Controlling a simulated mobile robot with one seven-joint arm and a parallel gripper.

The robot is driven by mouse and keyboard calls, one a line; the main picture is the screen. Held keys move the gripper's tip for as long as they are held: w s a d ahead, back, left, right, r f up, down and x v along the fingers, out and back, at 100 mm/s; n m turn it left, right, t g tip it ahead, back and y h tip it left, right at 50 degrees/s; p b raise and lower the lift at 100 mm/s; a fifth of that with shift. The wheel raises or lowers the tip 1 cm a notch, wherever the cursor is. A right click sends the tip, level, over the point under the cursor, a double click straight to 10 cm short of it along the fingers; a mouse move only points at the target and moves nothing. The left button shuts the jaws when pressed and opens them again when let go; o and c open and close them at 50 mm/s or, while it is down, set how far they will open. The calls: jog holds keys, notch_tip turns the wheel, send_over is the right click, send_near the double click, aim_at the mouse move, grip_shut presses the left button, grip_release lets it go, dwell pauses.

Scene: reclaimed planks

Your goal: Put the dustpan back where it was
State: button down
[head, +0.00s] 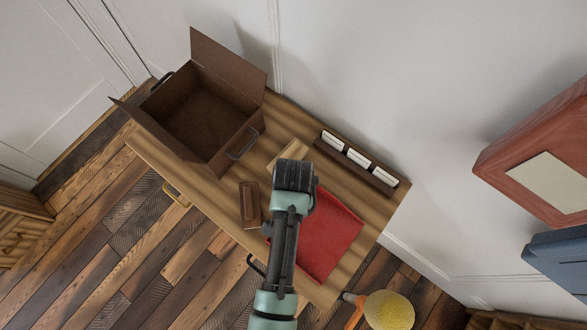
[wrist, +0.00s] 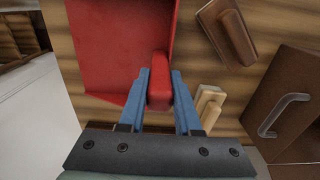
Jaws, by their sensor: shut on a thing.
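The red dustpan (head: 330,235) is at the right part of the wooden table, its flat pan toward the near right edge. In the wrist view the dustpan (wrist: 118,45) has its short red handle between the two blue fingers of my gripper (wrist: 159,90). The gripper is shut on that handle. In the head view my arm covers the handle and the fingertips. I cannot tell whether the pan touches the tabletop or is slightly above it.
On the table (head: 385,212) stand an open brown box (head: 232,135), a dark brown brush-like block (head: 250,204), a pale wooden one (head: 298,150) and a rack with white cards (head: 358,163). A yellow round-headed thing (head: 388,310) is beyond the near right edge.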

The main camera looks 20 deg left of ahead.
jog(key=c, duration=0.6)
grip_release()
jog(key=shift+f, duration=0.1)
